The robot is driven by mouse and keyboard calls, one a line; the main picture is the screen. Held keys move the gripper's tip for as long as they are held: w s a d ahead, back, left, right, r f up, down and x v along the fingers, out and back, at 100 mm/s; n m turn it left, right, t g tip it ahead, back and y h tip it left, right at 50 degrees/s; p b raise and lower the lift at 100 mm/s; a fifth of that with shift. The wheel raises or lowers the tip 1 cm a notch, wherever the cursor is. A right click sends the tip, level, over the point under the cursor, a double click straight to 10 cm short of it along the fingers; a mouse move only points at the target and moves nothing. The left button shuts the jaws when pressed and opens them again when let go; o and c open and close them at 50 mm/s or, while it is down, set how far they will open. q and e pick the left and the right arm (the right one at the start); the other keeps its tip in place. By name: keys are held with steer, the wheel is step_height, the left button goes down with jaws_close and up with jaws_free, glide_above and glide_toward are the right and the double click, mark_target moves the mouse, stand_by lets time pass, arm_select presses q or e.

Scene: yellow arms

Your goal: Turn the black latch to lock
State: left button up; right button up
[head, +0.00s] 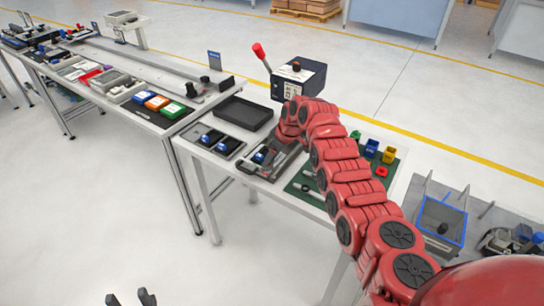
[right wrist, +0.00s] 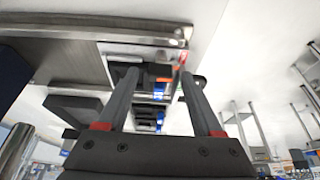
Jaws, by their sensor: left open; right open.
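My right arm, in red, reaches across the head view to a grey fixture (head: 248,167) with a blue part on the work table. My right gripper (head: 284,160) is at this fixture, mostly hidden behind its own arm. In the right wrist view my right gripper (right wrist: 158,74) is open, its two dark fingers apart. A small dark piece (right wrist: 197,81) shows by the right fingertip; I cannot tell whether it is the black latch or whether the finger touches it. My left gripper (head: 132,299) is open at the bottom edge of the head view, away from the table.
A dark box with a red-knobbed lever (head: 300,80) stands behind the fixture. A black tray (head: 243,113) and a tray with blue parts (head: 215,141) lie to the left. A green mat (head: 312,185) with small parts lies to the right. A blue-rimmed container (head: 441,220) stands farther right.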

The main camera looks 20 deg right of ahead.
jaws_close()
